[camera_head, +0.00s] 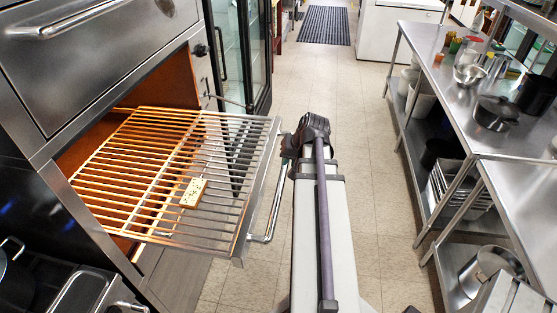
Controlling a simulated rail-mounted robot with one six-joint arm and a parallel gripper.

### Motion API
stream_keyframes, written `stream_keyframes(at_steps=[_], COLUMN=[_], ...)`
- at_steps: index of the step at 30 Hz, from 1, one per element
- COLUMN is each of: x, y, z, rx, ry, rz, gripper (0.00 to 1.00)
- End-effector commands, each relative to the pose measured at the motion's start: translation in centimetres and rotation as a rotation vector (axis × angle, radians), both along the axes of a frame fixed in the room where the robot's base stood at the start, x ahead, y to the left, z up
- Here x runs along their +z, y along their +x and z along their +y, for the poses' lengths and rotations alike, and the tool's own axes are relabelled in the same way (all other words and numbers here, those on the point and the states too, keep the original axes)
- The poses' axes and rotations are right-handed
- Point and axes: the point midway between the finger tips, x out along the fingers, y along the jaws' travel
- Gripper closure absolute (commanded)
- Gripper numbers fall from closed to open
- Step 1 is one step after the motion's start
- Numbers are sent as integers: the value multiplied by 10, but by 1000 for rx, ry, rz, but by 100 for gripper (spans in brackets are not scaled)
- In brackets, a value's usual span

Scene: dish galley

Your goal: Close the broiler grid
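The broiler grid (160,205) is a rack of parallel metal bars, pulled well out of the broiler opening on the left. Its bars glow orange towards the broiler and look grey at the outer end. A bar handle (276,208) runs along its outer right edge. A pale, dark-specked slab (193,193) lies on the grid. My arm stands just right of the grid. The dark end of my gripper (288,150) shows beside the far end of the handle. Its fingers are mostly hidden by the arm, so I cannot tell whether it touches the handle.
The broiler's upper door (85,60) is above the opening. A glass-door cabinet (240,50) stands behind. A steel table (450,110) with pots and jars runs along the right, with a lower shelf. The tiled aisle (350,110) between is clear. A pot (12,272) is at lower left.

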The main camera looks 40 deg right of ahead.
Motion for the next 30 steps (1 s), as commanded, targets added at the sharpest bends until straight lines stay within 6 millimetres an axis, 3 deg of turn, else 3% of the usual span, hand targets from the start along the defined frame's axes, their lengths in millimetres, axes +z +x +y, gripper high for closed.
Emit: stream_keyframes(at_steps=[1, 2, 3, 6, 11, 24, 30], x=[3, 8, 14, 19, 14, -52, -64], y=[4, 12, 24, 29, 31, 76, 89], z=[-25, -33, -33, -34, -34, -35, -34], rx=[-45, -55, -52, -50, -45, -43, -43], ry=[-4, -10, -19, -42, -43, -43, -43], rz=[-70, -126, -178, -222, -218, -216, -214], gripper=[83, 86, 90, 100, 100, 100, 100])
